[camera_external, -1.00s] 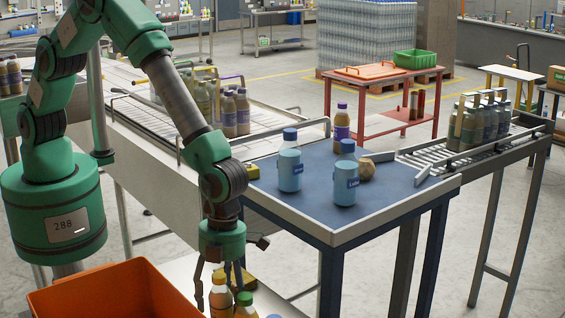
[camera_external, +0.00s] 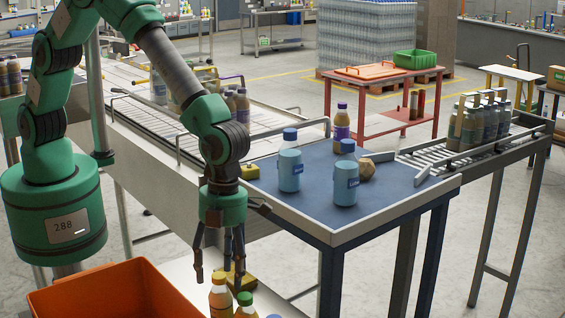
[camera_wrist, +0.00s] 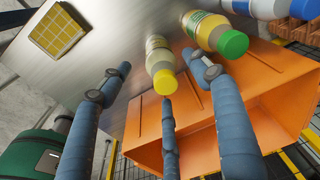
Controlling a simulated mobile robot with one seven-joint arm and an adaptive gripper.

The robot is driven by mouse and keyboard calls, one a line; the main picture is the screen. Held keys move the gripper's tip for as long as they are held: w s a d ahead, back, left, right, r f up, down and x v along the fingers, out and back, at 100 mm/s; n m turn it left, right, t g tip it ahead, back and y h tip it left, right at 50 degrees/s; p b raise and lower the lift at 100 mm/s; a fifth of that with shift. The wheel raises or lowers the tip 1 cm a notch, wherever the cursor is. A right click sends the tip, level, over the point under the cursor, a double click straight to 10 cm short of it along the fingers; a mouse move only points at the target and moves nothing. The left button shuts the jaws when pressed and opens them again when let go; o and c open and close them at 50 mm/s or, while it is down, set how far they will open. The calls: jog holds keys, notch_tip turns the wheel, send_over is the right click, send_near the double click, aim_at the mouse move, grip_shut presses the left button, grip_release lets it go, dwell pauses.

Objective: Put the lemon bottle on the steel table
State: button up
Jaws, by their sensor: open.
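A bottle with a yellow-orange cap (camera_external: 220,298), which I take for the lemon bottle, stands upright on a pale metal surface (camera_external: 185,272), apparently the steel table. The bottle also shows in the wrist view (camera_wrist: 158,52), where the surface is brushed metal (camera_wrist: 125,40). A green-capped bottle (camera_external: 246,310) stands close beside it; it also shows in the wrist view (camera_wrist: 212,35). My gripper (camera_external: 220,280) is open and empty, with its fingers above and around the yellow cap's level. The fingers (camera_wrist: 165,100) show apart in the wrist view. The bottle labels are unreadable.
An orange bin (camera_external: 110,292) stands at the left front, close to the bottles. A blue-capped bottle (camera_wrist: 270,8) is beyond the green-capped one. A yellow grid block (camera_wrist: 58,28) lies on the metal surface. A blue-topped table (camera_external: 310,212) with several bottles is to the right.

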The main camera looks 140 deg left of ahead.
jog(key=shift+s+a+r, duration=0.1)
jog(key=shift+a+r, duration=0.05)
jog(key=shift+r, duration=1)
jog(key=shift+a+r, duration=0.15)
jog(key=shift+r, duration=1)
jog(key=shift+s+d+r, duration=0.1)
jog(key=shift+d+r, duration=0.05)
jog(key=shift+r, duration=0.15)
jog(key=s+d+r+n+t+y, duration=0.1)
jog(key=s+d+r+n, duration=0.4)
jog(key=s+r, duration=0.55)
jog(key=s+d+r+n+t, duration=0.15)
jog(key=s+d+r, duration=0.5)
jog(key=r, duration=0.65)
jog(key=s+d+r+n+t, duration=0.1)
jog(key=s+d+n, duration=0.1)
jog(key=s, duration=0.7)
jog(key=s+d+r+n, duration=0.2)
jog(key=s+n, duration=0.2)
jog(key=s, duration=0.5)
jog(key=s+d+r+n+t, duration=0.1)
jog(key=s+d+n, duration=0.1)
jog(key=s, duration=0.7)
jog(key=shift+s+d+r+n+t, duration=0.2)
jog(key=shift+d+r+n+t, duration=0.15)
jog(key=shift+n, duration=0.3)
